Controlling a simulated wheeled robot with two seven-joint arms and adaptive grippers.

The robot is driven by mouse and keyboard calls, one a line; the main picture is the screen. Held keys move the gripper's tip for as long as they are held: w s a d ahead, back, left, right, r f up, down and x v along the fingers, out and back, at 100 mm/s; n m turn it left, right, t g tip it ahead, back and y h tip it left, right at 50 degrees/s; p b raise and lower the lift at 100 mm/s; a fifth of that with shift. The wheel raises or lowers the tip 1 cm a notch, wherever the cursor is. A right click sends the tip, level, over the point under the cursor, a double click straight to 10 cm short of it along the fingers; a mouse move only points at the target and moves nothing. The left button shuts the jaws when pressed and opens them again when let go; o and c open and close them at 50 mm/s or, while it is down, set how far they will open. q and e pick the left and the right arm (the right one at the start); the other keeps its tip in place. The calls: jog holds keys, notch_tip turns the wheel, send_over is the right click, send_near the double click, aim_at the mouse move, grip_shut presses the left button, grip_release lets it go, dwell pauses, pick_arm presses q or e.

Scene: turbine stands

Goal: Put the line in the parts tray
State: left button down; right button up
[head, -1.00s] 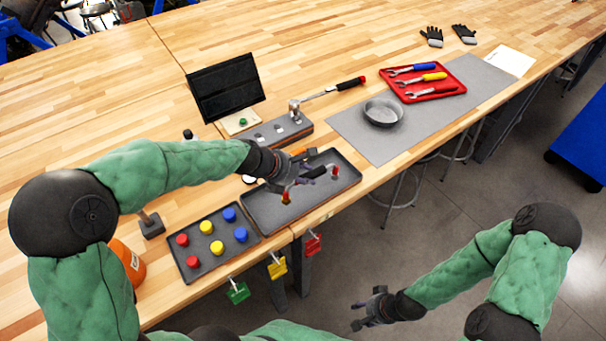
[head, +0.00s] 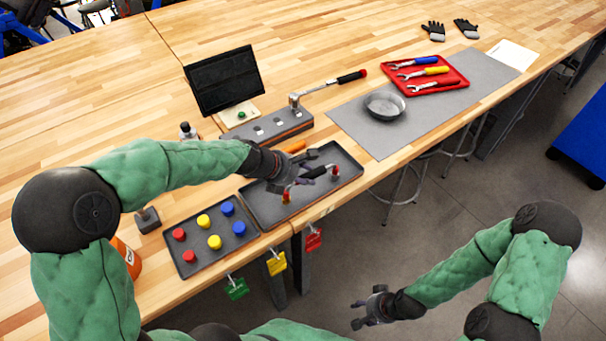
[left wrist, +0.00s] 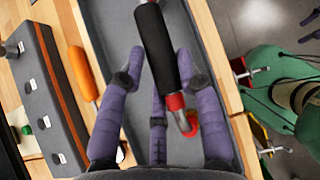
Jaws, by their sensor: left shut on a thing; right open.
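The line has a black sleeve (head: 315,172) and red bent end fittings (head: 336,171); the sleeve also shows in the left wrist view (left wrist: 157,45). My left gripper (head: 292,174) is shut on the line. In the left wrist view its purple fingers (left wrist: 160,72) lie either side of the sleeve. The line is over the dark grey rectangular tray (head: 262,212), within its outline; whether it touches the tray floor cannot be told. My right gripper (head: 362,308) is open and empty, low over the floor, away from the table.
A tray (head: 191,261) of red, yellow and blue caps stands to the left. A grey block fixture (head: 265,130) and an orange handle (head: 295,147) lie behind. A bowl (head: 385,106) and red wrench tray (head: 446,87) stand right. Colored tags (head: 313,239) hang at the front edge.

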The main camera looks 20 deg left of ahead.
pick_arm(q)
jog(key=shift+f+b, duration=0.3)
jog(key=shift+f, duration=0.25)
jog(key=c, duration=0.8)
grip_release()
jog(key=shift+o, duration=0.9)
jog(key=shift+p+v, duration=2.3)
jog(key=shift+v, duration=1.2)
